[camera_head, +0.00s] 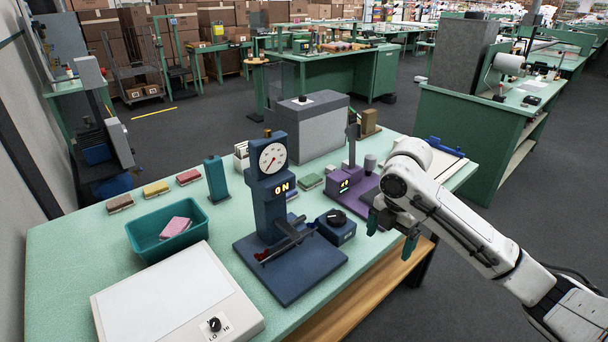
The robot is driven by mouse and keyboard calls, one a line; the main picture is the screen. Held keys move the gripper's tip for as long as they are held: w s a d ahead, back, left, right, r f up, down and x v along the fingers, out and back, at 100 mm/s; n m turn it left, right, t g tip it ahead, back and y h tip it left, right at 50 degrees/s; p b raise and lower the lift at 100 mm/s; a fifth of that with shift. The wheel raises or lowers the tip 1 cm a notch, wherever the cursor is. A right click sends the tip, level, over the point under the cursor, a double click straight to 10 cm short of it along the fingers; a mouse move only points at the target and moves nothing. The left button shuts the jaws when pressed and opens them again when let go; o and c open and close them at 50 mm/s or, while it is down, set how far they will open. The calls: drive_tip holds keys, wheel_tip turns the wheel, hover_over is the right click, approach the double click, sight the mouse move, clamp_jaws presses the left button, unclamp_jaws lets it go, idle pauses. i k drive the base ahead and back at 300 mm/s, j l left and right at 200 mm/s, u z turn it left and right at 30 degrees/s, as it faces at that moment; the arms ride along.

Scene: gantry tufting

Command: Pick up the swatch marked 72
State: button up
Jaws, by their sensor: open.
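Several small swatches lie on the green table (60,262). A dull red one (120,203), a yellow one (156,189) and a brighter red one (189,176) form a row at the back left. A green swatch (310,181) lies behind the dial gauge, with a lilac one (292,193) partly hidden nearby. A pink swatch (175,227) lies tilted in the teal bin (148,249). No number is legible on any swatch, so I cannot tell which is 72. My gripper (391,236) is open and empty over the table's right front edge, apart from all swatches.
The blue dial gauge (272,205), reading ON, stands mid-table. A blue knob box (336,228) and purple device (352,190) stand between it and my gripper. A white LO/HI plate (170,300) fills the front left. A grey box (305,128) stands behind.

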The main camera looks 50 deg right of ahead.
sight(312, 180)
drive_tip(key=i+l, duration=1.2)
drive_tip(key=i, duration=0.1)
